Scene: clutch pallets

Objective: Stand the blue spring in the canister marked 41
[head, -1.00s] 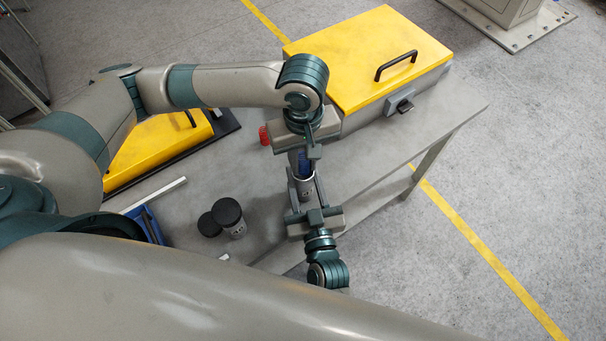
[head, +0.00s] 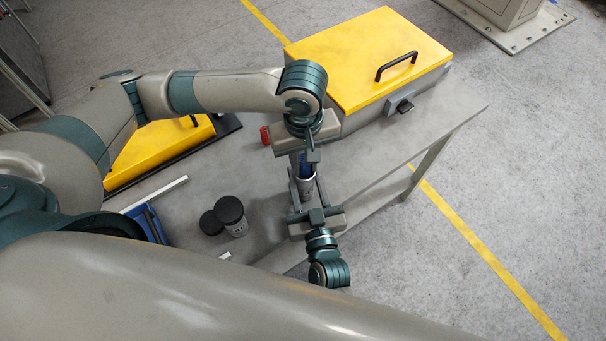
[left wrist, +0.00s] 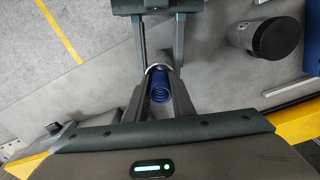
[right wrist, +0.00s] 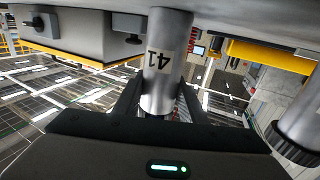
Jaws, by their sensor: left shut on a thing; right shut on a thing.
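The canister marked 41 (right wrist: 165,62) is a grey metal cylinder with its number facing the right wrist camera. My right gripper (head: 306,188) is shut on this canister and holds it from the front. The blue spring (left wrist: 160,92) stands between the fingers of my left gripper (head: 306,160), which is shut on it. In the left wrist view the spring lines up with the canister's mouth (left wrist: 157,68). In the head view the spring shows as a blue patch (head: 305,171) directly above the canister. How far its lower end is inside is hidden.
A yellow-lidded box (head: 365,60) is at the back right, with a red object (head: 265,135) beside my left gripper.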

